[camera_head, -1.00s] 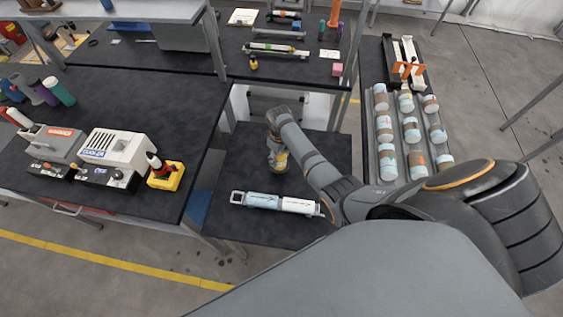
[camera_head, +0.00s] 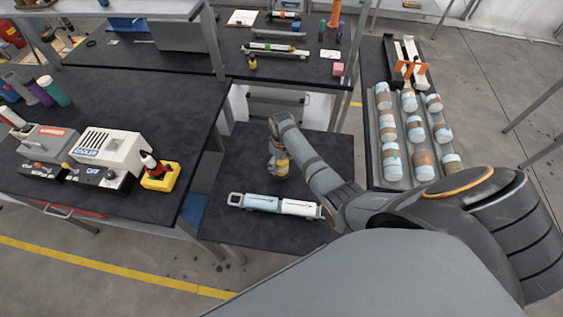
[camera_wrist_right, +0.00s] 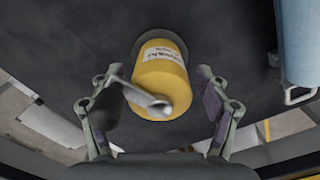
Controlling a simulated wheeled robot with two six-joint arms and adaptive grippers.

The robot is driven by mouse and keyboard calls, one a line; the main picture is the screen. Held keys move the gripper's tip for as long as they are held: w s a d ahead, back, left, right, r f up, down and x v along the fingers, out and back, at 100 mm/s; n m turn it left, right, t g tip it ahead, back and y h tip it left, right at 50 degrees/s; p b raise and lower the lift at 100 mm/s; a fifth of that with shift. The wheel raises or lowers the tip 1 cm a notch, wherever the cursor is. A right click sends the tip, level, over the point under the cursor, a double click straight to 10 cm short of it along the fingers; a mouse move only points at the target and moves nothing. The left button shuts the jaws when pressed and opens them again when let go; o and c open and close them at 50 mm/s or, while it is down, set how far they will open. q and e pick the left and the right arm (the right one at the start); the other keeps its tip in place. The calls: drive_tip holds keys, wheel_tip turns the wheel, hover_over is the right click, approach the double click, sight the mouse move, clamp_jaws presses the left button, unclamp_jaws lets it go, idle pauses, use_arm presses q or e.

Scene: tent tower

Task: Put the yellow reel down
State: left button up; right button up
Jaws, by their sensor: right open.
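The yellow reel (camera_head: 282,164) is a short yellow cylinder with a white label and appears to stand on the small dark table (camera_head: 236,165). In the right wrist view the reel (camera_wrist_right: 165,72) shows its yellow side, printed label and a pale grey crank-like part at its near end. My right gripper (camera_wrist_right: 159,82) is open, one finger on each side of the reel, with a gap showing at both sides. My left gripper is not in view.
A rack (camera_head: 404,178) of several wrapped rolls stands to the right. A bench with a white machine (camera_head: 108,151) and a yellow holder (camera_head: 161,178) is at left.

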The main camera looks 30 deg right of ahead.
wheel_tip(320, 180, up, 12)
drive_tip(key=shift+r+b, duration=0.15)
drive_tip(key=shift+b, duration=0.25)
idle(0.5)
